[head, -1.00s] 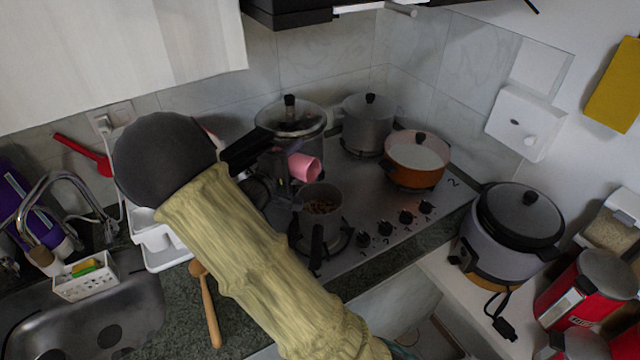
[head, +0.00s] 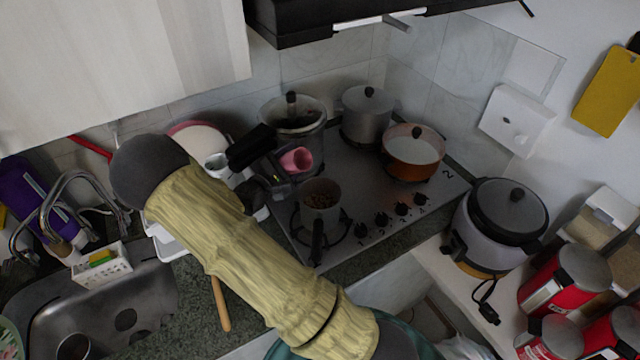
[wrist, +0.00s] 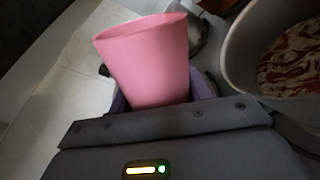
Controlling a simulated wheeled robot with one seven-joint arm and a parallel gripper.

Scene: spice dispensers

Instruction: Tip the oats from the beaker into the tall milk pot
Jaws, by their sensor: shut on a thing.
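The pink beaker (head: 297,160) is in my gripper (head: 279,170), above the hob and a little up and left of the milk pot. In the wrist view the beaker (wrist: 147,62) stands between the fingers of my gripper (wrist: 158,92), its mouth toward the top of the picture; what is inside it cannot be seen. The milk pot (head: 321,212) is a grey pot with a dark handle toward the front, and brown flaky stuff shows inside. Its wall also shows at the right of the wrist view (wrist: 236,66), apart from the beaker.
A lidded pot (head: 310,133) stands close behind my gripper. A grey lidded pot (head: 366,122) and an orange pan (head: 412,160) stand farther back and right. A rice cooker (head: 505,225) is on the right counter. A wooden utensil (head: 221,305) lies at the front left.

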